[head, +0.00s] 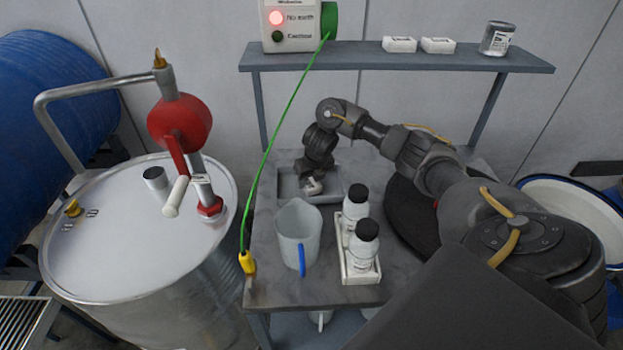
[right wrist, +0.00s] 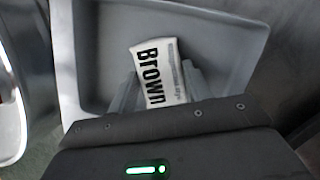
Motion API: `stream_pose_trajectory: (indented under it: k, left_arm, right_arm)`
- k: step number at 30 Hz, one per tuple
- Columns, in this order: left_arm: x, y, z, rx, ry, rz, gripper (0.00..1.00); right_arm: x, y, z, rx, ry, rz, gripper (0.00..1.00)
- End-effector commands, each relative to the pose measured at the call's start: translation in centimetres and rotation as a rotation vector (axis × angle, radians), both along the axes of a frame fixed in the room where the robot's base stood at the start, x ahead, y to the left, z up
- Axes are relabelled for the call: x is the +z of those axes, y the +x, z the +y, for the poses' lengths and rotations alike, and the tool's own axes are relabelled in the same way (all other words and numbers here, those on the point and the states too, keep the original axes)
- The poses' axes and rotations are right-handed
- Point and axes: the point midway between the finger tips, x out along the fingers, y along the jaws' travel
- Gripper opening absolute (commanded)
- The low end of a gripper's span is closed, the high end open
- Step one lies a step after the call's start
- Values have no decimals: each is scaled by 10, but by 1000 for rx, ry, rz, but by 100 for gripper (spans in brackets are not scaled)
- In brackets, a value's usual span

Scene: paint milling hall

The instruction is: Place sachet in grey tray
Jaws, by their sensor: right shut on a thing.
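The sachet is a small white packet printed "Brown" in the right wrist view (right wrist: 160,72), and it shows as a pale patch in the head view (head: 313,187). My right gripper (right wrist: 160,90) is shut on the sachet, with a finger at each side of it. The grey tray (right wrist: 235,35) lies behind and below the sachet in the wrist view. In the head view the tray (head: 288,187) sits at the back of the bench, with my right gripper (head: 313,180) over it. Whether the sachet touches the tray floor I cannot tell. My left gripper is not in view.
A clear jug (head: 297,232) with a blue handle stands in front of the tray. Two white bottles with black caps stand in a white holder (head: 362,277) to its right. A shelf (head: 400,60) runs above the bench. A steel drum (head: 130,250) with a red pump stands left.

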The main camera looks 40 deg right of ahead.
Motion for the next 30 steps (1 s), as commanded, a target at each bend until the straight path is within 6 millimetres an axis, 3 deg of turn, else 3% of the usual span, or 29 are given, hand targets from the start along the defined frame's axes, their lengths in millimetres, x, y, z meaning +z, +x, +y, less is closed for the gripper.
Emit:
stream_pose_trajectory:
  k: [2, 3, 7, 15, 19, 30]
  left_arm:
    - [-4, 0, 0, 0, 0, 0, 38]
    - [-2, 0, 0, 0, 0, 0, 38]
    - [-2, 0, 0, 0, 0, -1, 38]
    - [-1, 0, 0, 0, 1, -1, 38]
    - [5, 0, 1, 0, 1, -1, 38]
    - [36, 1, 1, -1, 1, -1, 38]
  right_arm:
    - [-4, 0, 0, 0, 0, 0, 24]
    - [-2, 0, 0, 0, 0, 0, 55]
    - [-2, 0, 0, 0, 0, 0, 71]
    - [-1, -1, -1, -1, 0, 0, 71]
    - [9, -1, -1, 2, -1, -3, 71]
    - [83, -22, 4, 4, -3, -5, 71]
